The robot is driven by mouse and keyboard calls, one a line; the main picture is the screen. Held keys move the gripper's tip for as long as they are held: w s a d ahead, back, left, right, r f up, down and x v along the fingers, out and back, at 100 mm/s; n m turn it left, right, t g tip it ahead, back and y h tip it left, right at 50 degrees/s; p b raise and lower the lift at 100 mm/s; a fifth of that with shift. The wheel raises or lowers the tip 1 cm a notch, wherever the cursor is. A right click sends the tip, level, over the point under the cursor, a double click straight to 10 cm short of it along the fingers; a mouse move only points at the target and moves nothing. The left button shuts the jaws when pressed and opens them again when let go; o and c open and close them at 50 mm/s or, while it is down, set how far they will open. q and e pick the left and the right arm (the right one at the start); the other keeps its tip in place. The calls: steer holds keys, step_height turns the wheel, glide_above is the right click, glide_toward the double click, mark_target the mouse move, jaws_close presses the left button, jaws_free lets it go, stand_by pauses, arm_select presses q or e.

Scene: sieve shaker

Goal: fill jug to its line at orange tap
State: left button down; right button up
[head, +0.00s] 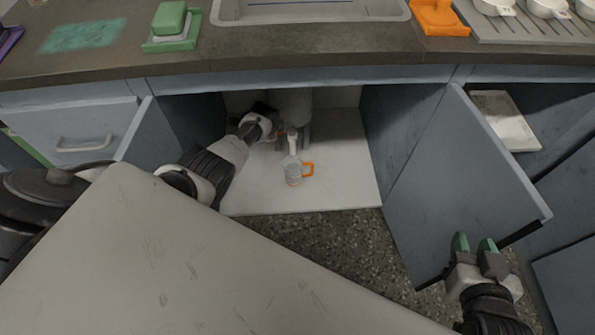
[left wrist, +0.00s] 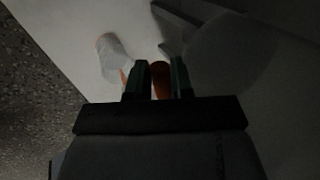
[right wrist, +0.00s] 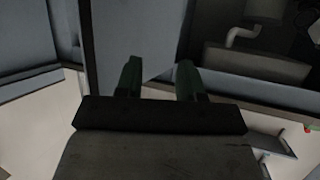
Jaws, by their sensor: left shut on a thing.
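A clear jug (head: 293,174) with an orange handle (head: 308,169) stands on the white floor of the open cabinet, below a pale spout (head: 292,142). In the left wrist view the jug (left wrist: 114,60) shows dimly; its fill level and line cannot be made out. My left gripper (head: 280,138) reaches into the cabinet beside the spout. In the left wrist view its fingers (left wrist: 158,80) are shut on an orange part, apparently the orange tap (left wrist: 160,82). My right gripper (head: 474,244) is open and empty by the right cabinet door; its fingers (right wrist: 157,80) stand apart.
The right cabinet door (head: 462,180) stands open, and the left door (head: 150,140) too. A pale cylinder (head: 291,105) is at the back of the cabinet. A light tabletop (head: 200,265) fills the front left. Speckled floor (head: 345,245) lies between.

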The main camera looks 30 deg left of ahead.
arm_select(q)
steer(key=c, duration=0.9)
jaws_free()
steer(key=shift+w, duration=0.15)
steer(key=shift+r, duration=0.2)
arm_select(e)
steer(key=s+d+f+g+h+p, duration=0.1)
steer(key=s+d+f+g+p, duration=0.15)
steer(key=s+g, duration=0.3)
steer(key=s+d+f+g+h+p, duration=0.2)
steer(key=s+g+p, duration=0.15)
steer(key=s, duration=0.25)
arm_select(q)
steer(key=p+v, duration=0.2)
steer(key=v, duration=0.8)
steer(key=shift+r, duration=0.2)
arm_select(e)
step_height(320, 180, down, 9)
steer(key=w+g, duration=0.1)
steer(key=w, duration=0.1)
steer(key=shift+w+a+m, duration=0.15)
steer(key=shift+a+m, duration=0.15)
steer(key=shift+a, duration=0.05)
arm_select(q)
steer(key=shift+s+d, duration=0.15)
steer(key=shift+s, duration=0.1)
arm_select(e)
steer(key=shift+r, duration=0.1)
